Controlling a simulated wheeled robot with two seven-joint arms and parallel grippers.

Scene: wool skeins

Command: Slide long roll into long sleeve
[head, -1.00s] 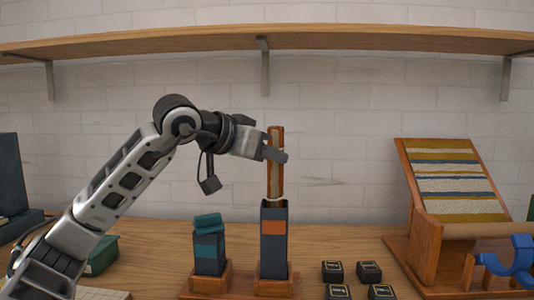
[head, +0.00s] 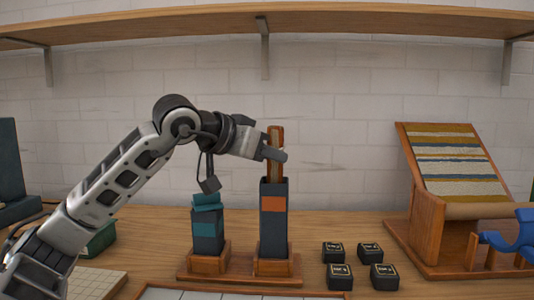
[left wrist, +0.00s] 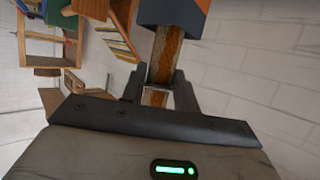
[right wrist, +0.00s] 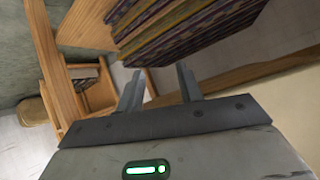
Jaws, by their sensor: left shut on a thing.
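The long roll (head: 275,142), brown-orange with a pale stripe, stands upright in my left gripper (head: 274,154). The gripper is shut on it above the long sleeve (head: 273,232), which is dark with an orange band and stands in a wooden base. The roll's lower end appears to be inside the sleeve's mouth, so that end is hidden. In the left wrist view the roll (left wrist: 167,52) runs between the fingers into the sleeve (left wrist: 172,12). My right gripper (right wrist: 160,88) shows only in its wrist view, open and empty near striped fabric (right wrist: 180,25).
A shorter sleeve (head: 208,232) with a teal roll (head: 206,202) on top stands left of the long sleeve on the same base (head: 240,277). Several black boxes (head: 340,275) lie to the right. A wooden stand (head: 428,228) with striped fabric is at the right.

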